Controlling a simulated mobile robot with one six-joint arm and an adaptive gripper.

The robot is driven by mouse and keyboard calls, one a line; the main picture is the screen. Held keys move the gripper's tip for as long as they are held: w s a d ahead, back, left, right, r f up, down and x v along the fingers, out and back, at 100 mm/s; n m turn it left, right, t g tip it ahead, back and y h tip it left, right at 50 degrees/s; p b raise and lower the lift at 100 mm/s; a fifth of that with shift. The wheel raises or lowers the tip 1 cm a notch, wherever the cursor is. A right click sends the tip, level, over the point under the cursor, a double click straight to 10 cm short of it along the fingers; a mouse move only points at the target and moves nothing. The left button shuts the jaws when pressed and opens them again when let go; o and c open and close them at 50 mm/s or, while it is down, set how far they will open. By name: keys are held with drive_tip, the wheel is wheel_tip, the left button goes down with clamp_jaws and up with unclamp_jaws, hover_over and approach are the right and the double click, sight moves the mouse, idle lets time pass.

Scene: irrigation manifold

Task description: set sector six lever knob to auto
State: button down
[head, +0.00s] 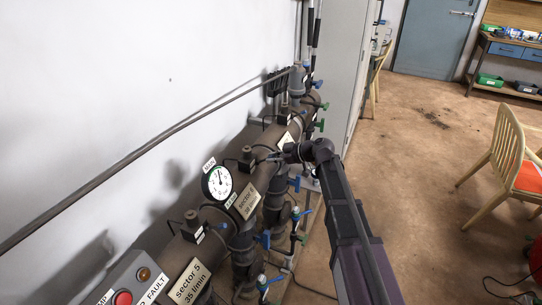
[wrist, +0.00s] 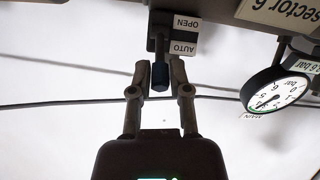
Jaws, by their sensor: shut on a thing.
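A small label plate (wrist: 185,36) beside the lever reads AUTO and OPEN. In the head view my gripper (head: 284,155) is at the manifold, and my arm hides the knob there. The sector 6 sign (head: 247,201) is to its lower left.
A round gauge (wrist: 278,90) labelled MAIN is right of my gripper in the wrist view. Dark pipes, small valves and blue handles (head: 264,238) crowd the manifold in the head view. A grey cabinet (head: 344,70) stands behind it. The floor to the right has chairs (head: 508,160).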

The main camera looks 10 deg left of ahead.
drive_tip(key=shift+a, duration=0.3)
drive_tip(key=c, duration=0.6)
unclamp_jaws()
drive_tip(key=shift+w+f, duration=0.1)
drive_tip(key=shift+d, duration=0.1)
